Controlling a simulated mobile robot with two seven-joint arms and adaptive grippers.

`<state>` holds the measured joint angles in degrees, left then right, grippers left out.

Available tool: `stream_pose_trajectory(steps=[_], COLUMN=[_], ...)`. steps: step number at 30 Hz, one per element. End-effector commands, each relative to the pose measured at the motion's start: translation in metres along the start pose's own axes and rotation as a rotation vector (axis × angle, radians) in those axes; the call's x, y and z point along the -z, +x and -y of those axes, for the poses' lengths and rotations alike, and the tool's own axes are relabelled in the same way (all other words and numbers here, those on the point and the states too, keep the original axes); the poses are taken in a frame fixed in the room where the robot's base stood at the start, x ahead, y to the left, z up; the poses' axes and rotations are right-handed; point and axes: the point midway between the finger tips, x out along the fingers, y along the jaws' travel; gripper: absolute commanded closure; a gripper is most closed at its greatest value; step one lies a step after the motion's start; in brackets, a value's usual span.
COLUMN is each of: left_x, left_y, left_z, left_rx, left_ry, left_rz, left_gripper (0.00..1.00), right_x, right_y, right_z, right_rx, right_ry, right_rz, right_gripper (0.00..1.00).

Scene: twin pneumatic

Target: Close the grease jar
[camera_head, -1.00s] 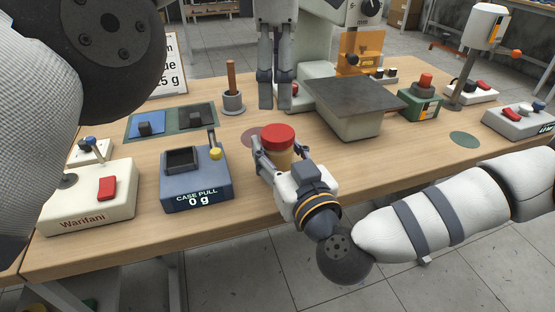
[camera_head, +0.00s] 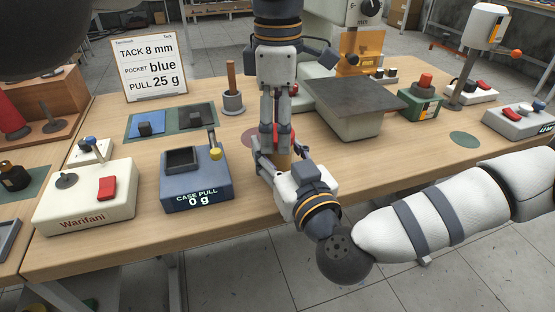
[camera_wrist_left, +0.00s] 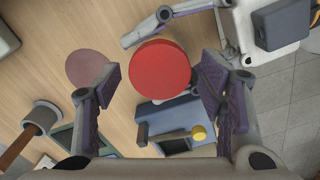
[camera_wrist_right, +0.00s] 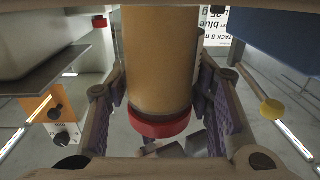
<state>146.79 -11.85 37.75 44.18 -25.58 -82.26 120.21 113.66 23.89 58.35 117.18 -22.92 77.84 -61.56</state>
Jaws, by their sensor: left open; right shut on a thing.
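The grease jar has a tan body (camera_head: 282,161), also in the right wrist view (camera_wrist_right: 158,60), with a red lid on its end (camera_wrist_right: 160,124). My right gripper (camera_head: 278,160) is shut on the jar body and holds it upright near the table's front edge. My left gripper (camera_head: 276,143) points down over the jar, open, with its fingers at either side of the lid. In the left wrist view the round red lid (camera_wrist_left: 160,68) lies between the open fingers, with a gap on each side. In the head view the left fingers hide most of the lid.
A blue case-pull device (camera_head: 196,182) stands left of the jar, and a grey-topped box (camera_head: 350,108) stands behind it to the right. A pot with a wooden handle (camera_head: 232,102) is at the back.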

Motion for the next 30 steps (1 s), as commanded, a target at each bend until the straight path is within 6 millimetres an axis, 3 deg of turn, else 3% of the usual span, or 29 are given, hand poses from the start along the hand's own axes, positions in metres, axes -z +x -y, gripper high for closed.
stream_pose_trajectory(steps=[8,15,16,18,27,30], left_x=[0.000,0.000,0.000,0.000,0.000,0.001], left_y=[0.001,0.001,0.001,0.001,0.001,-0.009], left_z=[0.000,0.000,0.000,0.000,0.000,-0.001], left_rx=[0.000,0.000,0.000,0.000,0.000,-0.003], left_ry=[0.000,-0.001,-0.001,-0.001,-0.001,-0.003], left_rz=[0.000,0.000,0.000,0.000,-0.001,-0.002], left_gripper=[0.37,0.87,0.51,0.35,0.33,0.33], right_x=[0.000,0.000,0.000,0.000,0.000,0.000], right_y=[0.000,0.000,0.000,0.000,0.000,0.000], right_z=[0.000,0.000,0.000,0.000,0.000,0.000], right_rx=[-0.001,-0.001,-0.001,-0.001,-0.001,-0.001], right_ry=[0.000,-0.001,-0.001,-0.001,-0.001,-0.001], right_rz=[0.000,0.000,0.000,0.000,0.000,0.000], right_gripper=[1.00,1.00,1.00,1.00,1.00,1.00])
